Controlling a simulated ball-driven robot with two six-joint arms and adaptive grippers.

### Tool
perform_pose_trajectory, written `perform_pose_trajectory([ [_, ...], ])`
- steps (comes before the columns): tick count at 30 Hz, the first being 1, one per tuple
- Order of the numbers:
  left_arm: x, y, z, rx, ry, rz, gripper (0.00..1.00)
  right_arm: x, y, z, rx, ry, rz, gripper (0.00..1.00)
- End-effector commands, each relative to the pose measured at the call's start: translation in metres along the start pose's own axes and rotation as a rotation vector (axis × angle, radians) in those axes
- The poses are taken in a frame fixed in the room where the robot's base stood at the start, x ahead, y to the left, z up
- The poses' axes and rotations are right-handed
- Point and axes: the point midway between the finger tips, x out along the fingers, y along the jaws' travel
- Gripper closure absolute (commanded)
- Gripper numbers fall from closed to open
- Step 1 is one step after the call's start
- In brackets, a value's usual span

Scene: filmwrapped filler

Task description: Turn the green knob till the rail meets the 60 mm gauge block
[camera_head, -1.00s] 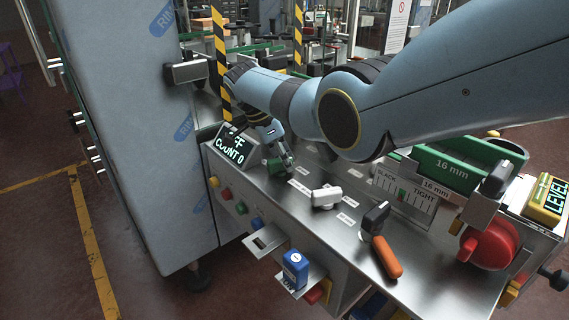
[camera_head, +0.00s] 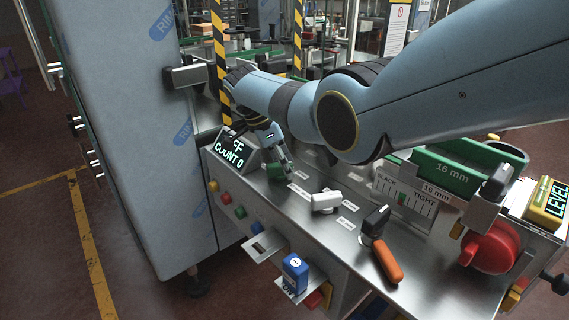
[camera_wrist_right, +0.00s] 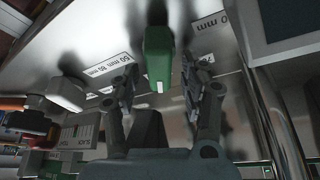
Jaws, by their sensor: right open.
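The green knob (camera_head: 275,171) stands on the steel panel beside the count display, partly covered by my right gripper (camera_head: 286,165). In the right wrist view the green knob (camera_wrist_right: 158,58) appears as an upright bar between the two spread fingers of my right gripper (camera_wrist_right: 162,85). A gap shows on each side of it, so the gripper is open and not clamped on it. Green rails (camera_head: 450,168) marked 16 mm lie at the right. I cannot make out a 60 mm gauge block or where the rail meets it. My left gripper is not in view.
A white handle (camera_head: 325,201), a black lever (camera_head: 376,220) and an orange handle (camera_head: 387,261) rise from the panel near my arm. A red handwheel (camera_head: 492,250) is at the right. A tall blue-grey cabinet (camera_head: 140,130) bounds the left. A display (camera_head: 235,152) reads COUNT 0.

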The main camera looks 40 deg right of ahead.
Motion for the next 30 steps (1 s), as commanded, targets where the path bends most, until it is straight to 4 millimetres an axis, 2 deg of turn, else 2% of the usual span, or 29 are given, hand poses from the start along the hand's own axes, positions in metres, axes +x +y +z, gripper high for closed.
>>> perform_pose_trajectory([
  [5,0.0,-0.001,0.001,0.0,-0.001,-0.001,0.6,-0.011,-0.001,0.001,-0.001,-0.001,-0.003,0.56],
  [15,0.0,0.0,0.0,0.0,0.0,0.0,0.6,-0.083,-0.001,0.001,-0.001,-0.002,-0.004,0.56],
  [19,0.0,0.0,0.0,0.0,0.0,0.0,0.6,-0.105,-0.001,0.001,0.0,-0.002,-0.002,0.56],
  [24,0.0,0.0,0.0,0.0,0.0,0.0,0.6,-0.118,0.0,0.0,0.0,0.0,0.0,0.56],
  [30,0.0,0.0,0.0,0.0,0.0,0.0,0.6,-0.12,0.0,0.0,0.0,0.0,0.0,0.56],
])
